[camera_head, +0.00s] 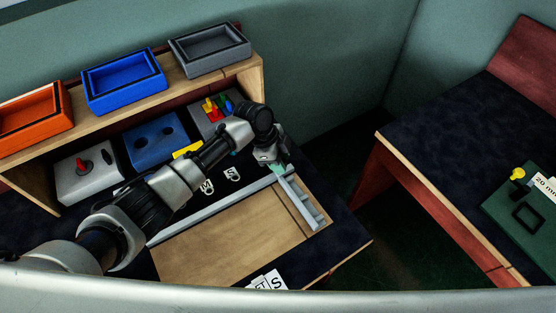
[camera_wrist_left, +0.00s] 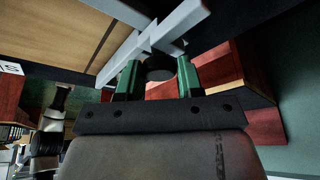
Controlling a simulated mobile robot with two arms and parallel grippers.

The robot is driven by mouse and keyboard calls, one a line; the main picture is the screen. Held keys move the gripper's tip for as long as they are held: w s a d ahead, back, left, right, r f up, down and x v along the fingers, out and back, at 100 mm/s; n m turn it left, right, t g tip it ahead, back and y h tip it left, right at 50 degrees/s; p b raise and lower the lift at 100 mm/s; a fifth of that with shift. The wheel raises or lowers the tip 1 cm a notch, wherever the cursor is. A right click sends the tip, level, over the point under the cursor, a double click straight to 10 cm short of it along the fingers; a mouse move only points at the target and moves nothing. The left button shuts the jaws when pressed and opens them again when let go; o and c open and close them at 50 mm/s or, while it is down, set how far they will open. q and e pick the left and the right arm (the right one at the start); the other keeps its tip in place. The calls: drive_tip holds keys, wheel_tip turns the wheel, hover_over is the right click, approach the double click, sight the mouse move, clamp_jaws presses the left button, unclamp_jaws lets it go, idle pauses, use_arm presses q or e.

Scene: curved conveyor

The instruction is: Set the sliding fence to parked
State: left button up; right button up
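The sliding fence (camera_head: 299,203) is a grey bar with short ribs at the right end of a light wooden board (camera_head: 225,248). A long grey rail (camera_head: 205,214) runs along the board's back edge. My left gripper (camera_head: 278,168) is at the fence's far end, beside the rail. In the left wrist view its two green fingers (camera_wrist_left: 158,78) stand apart, with a dark round knob (camera_wrist_left: 160,67) between their tips. The grey fence (camera_wrist_left: 150,38) crosses just beyond. I cannot tell whether the fingers press on the knob. My right gripper is not in view.
Orange (camera_head: 35,119), blue (camera_head: 124,82) and grey (camera_head: 209,51) trays stand on a shelf. Below are a box with a red knob (camera_head: 89,172), a blue block with holes (camera_head: 155,141) and coloured pegs (camera_head: 217,106). White cards (camera_head: 267,281) lie in front. Another table (camera_head: 460,135) stands right, across a gap.

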use_arm(q)
drive_tip(key=o, duration=0.4)
drive_tip(key=shift+w+d, duration=0.2)
drive_tip(key=shift+d, duration=0.1)
drive_tip(key=shift+a, duration=0.1)
drive_tip(key=shift+a+r, duration=0.15)
drive_tip(key=shift+r, duration=0.1)
drive_tip(key=v, duration=1)
drive_tip(key=shift+r+b, duration=0.2)
drive_tip(key=shift+b, duration=0.1)
